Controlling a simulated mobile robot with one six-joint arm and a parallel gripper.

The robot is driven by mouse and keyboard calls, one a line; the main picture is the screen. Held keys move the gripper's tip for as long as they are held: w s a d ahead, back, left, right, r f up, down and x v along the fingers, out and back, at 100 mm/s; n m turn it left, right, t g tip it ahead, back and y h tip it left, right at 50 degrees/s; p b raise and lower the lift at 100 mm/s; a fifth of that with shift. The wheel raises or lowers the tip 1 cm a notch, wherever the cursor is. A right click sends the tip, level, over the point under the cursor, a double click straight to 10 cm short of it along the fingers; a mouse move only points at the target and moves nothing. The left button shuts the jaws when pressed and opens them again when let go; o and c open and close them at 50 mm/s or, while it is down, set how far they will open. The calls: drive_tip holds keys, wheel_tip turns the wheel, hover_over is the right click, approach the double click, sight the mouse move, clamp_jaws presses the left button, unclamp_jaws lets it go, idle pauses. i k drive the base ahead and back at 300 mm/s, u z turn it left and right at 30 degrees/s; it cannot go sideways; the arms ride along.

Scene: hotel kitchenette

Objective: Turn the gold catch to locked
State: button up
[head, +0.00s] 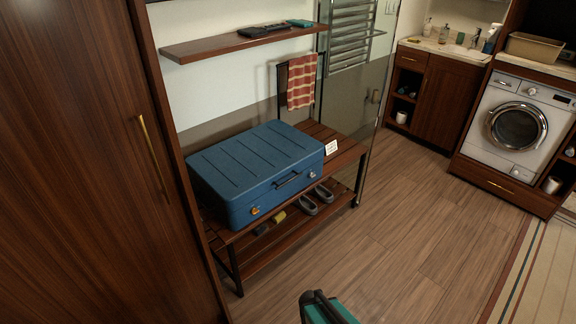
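A blue ribbed suitcase (252,166) lies shut and flat on a slatted wooden luggage bench (345,151). Its front side faces the open floor. The gold catch (255,211) is a small round fitting near the left end of that front side. It is too small here to tell which way it is turned. A second catch (312,174), greyer in look, sits near the right end, and a dark handle (288,180) is between them. No gripper fingers show in this view.
A wooden shelf (240,44) juts from the wall above the suitcase. A tall wooden cabinet (85,150) stands close on the left. Slippers (309,204) lie on the bench's lower shelf. A glass panel (372,110) stands behind.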

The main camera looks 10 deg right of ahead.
sight(254, 211)
drive_tip(key=u, duration=0.45)
drive_tip(key=i, duration=1)
drive_tip(key=z, duration=0.4)
